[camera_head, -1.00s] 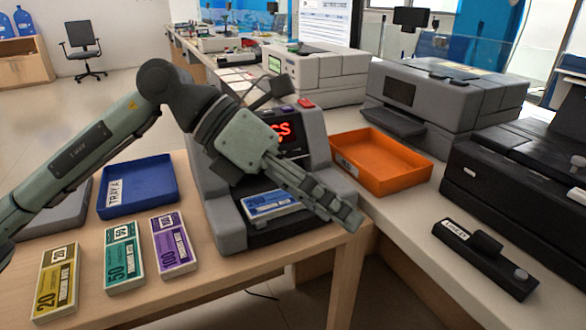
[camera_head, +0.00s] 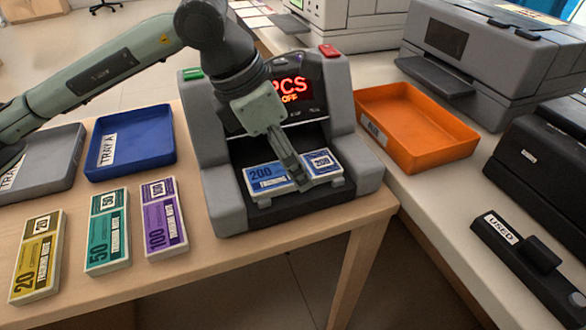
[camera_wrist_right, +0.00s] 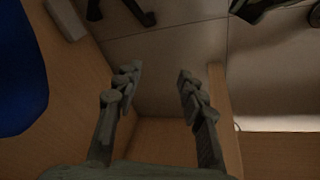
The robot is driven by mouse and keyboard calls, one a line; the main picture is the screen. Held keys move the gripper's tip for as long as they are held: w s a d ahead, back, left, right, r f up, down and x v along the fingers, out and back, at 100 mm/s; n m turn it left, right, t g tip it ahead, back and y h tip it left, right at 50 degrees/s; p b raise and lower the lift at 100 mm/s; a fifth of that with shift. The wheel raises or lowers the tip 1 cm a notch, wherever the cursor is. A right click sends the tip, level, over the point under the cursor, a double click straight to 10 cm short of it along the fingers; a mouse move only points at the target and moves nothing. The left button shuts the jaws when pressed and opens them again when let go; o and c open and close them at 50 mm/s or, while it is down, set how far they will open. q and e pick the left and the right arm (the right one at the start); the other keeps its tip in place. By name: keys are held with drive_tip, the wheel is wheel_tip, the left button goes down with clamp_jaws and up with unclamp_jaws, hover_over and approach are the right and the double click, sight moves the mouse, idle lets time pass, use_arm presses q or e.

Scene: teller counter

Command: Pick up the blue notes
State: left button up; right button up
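The blue notes (camera_head: 265,177) are a flat bundle marked 200. They lie in the front pocket of the grey note counter (camera_head: 222,205), whose red display is lit. My left gripper (camera_head: 304,180) points down at the bundle and covers its middle. Its fingers overlap in this view, so I cannot tell whether they are open, shut or touching the notes. My right gripper (camera_wrist_right: 157,82) shows only in the right wrist view; its fingers are apart with nothing between them.
Yellow (camera_head: 38,257), green (camera_head: 108,232) and purple (camera_head: 164,220) note bundles lie on the wooden table. Behind them are a blue tray (camera_head: 133,143) and a grey tray (camera_head: 40,160). An orange tray (camera_head: 417,128) and a black device (camera_head: 520,262) are on the counter at right.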

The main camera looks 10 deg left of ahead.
use_arm(q)
drive_tip(key=shift+w+d+f, duration=0.1)
drive_tip(key=shift+f, duration=0.25)
drive_tip(key=c, duration=1)
